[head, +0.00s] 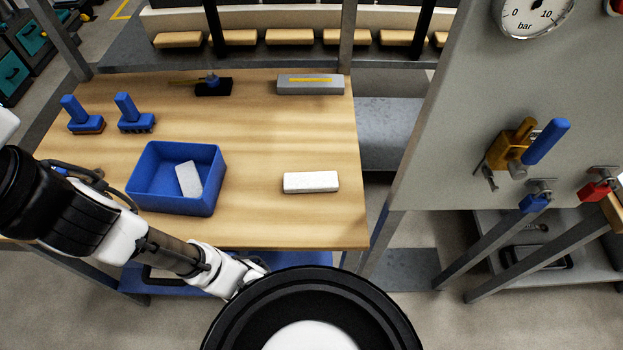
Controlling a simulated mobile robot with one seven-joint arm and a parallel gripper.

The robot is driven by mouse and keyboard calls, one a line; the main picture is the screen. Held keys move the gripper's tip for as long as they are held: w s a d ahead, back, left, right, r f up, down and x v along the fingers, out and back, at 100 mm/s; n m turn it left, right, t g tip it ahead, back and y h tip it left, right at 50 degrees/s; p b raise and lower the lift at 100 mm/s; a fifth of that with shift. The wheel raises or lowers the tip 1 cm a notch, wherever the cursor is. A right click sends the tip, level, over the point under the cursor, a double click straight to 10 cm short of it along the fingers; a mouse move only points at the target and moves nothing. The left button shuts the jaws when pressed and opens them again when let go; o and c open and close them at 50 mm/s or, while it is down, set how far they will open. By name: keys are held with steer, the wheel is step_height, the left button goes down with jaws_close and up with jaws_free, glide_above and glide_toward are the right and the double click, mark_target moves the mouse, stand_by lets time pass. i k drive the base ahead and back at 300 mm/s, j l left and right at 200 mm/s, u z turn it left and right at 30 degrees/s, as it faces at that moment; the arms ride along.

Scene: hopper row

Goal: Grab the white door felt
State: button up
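A white felt block (311,182) lies flat on the right part of the wooden table (260,225), clear of other things. A second, greyer white block (189,179) lies tilted inside the blue bin (150,205) to its left. I cannot tell from the picture whether both are door felts. My arm comes in from the left, and its white lower part runs along the front of the table, below both blocks. My gripper does not show; the arm's end passes out of sight behind a round black part in the foreground.
Two blue-handled brushes (126,115) stand at the back left. A grey panel (450,120) with a gauge and valves stands right. Table around the white block is free.

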mark_target(318, 181)
steer(key=k, duration=0.35)
steer(key=j+z, duration=0.15)
steer(key=z, duration=0.2)
steer(key=k+j+z, duration=0.15)
steer(key=z, duration=0.2)
steer(key=k+j+z, duration=0.2)
steer(key=j, duration=0.25)
steer(key=j+z, duration=0.25)
steer(key=j, duration=0.25)
steer(key=k+j, duration=0.1)
steer(key=j, duration=0.25)
steer(key=k+j, duration=0.1)
steer(key=j, duration=0.25)
steer(key=k+j, duration=0.1)
steer(key=j, duration=0.25)
steer(key=z, duration=0.05)
